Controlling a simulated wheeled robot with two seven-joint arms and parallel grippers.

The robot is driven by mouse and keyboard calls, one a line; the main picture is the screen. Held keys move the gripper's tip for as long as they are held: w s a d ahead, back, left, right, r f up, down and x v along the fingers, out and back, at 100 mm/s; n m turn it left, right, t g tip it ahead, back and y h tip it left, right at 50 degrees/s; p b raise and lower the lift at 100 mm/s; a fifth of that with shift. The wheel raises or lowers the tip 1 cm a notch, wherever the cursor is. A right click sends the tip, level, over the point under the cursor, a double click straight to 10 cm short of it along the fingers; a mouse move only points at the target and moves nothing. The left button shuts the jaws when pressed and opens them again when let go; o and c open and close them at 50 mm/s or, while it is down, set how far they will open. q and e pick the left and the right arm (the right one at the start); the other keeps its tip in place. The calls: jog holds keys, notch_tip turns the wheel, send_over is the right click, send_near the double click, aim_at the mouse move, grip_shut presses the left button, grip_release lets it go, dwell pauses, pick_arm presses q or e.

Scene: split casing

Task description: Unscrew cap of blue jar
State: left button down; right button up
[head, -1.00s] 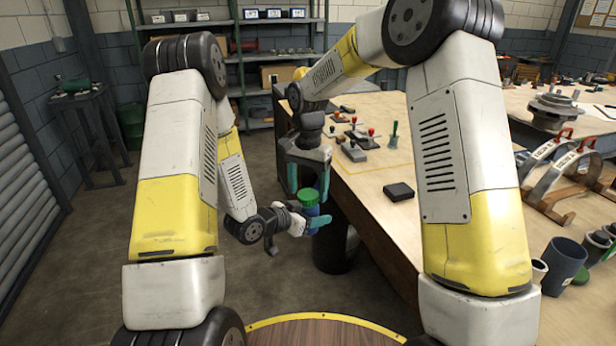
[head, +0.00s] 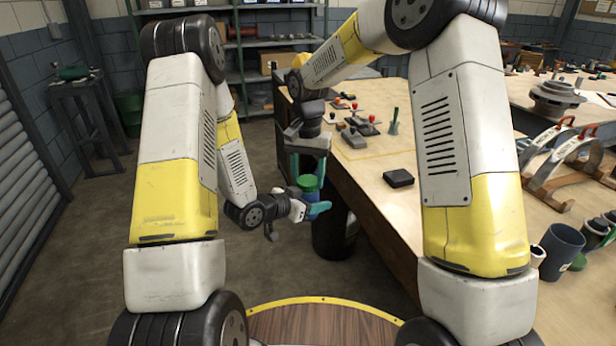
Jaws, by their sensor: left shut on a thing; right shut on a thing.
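The blue jar (head: 306,194) is upright, held in the air beside the workbench's left edge. Its green cap (head: 308,182) is on top of it. My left gripper (head: 312,207) comes in from the left, low down, and is shut on the jar's blue body, with its teal fingers hiding part of it. My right gripper (head: 308,176) points down from above, with one teal finger on each side of the cap, and is shut on it. I cannot tell from here whether the cap has turned.
The workbench (head: 375,200) is right of the jar, with a black block (head: 398,178) and several red-knobbed parts near its left edge. A dark bin (head: 334,235) stands on the floor behind and below the jar.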

jog(key=shift+n, duration=0.4)
jog(key=o, duration=1.5)
jog(key=shift+o, duration=0.2)
jog(key=shift+r, duration=2.3)
jog(key=shift+c, duration=0.3)
jog(key=shift+r+m, duration=1.4)
jog(key=shift+r, duration=0.15)
jog(key=shift+f, duration=3.85)
